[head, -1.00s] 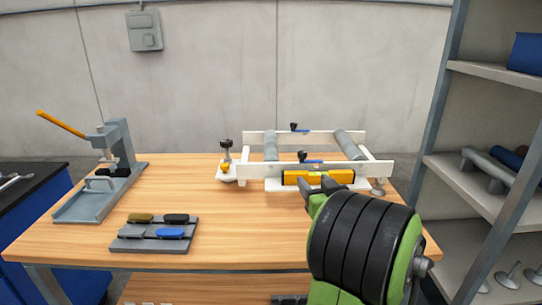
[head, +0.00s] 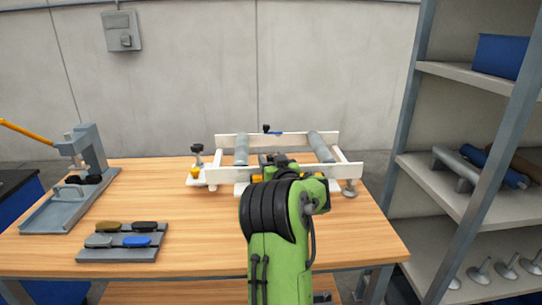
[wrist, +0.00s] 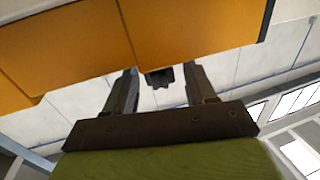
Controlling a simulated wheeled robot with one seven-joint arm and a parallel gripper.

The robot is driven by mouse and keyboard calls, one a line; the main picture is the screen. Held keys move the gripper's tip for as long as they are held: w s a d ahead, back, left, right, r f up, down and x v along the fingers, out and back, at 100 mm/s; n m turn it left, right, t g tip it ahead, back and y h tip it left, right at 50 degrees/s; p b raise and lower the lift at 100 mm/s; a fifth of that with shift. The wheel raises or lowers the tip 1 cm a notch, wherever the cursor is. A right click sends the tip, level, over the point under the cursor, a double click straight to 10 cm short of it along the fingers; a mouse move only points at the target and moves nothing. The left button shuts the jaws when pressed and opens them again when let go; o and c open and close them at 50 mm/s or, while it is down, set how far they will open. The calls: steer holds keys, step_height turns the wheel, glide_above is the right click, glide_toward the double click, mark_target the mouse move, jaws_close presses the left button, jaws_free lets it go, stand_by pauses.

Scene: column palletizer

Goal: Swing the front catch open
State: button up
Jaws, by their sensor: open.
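The white frame (head: 230,178) with grey rollers stands at the back right of the bench. The front catch is hidden behind my arm in the head view. The rear catch (head: 274,132), a blue lever with a black knob, sits on the back rail. My gripper (wrist: 163,80) is at the front rail, mostly hidden by my wrist in the head view. In the wrist view its two fingers are apart, with a dark knob (wrist: 160,77) showing between them. I cannot tell if they touch it, or whether it belongs to the front catch.
An orange block (wrist: 180,35) fills the top of the wrist view, very close to the fingers. A grey lever press (head: 85,160) and a tray of coloured pieces (head: 120,254) stand on the left. A shelf rack (head: 440,145) stands on the right. The middle bench is clear.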

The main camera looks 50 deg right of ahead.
steer(key=shift+w+d, duration=0.3)
steer(key=shift+w, duration=0.1)
steer(key=c, duration=0.9)
steer(key=shift+c, duration=0.2)
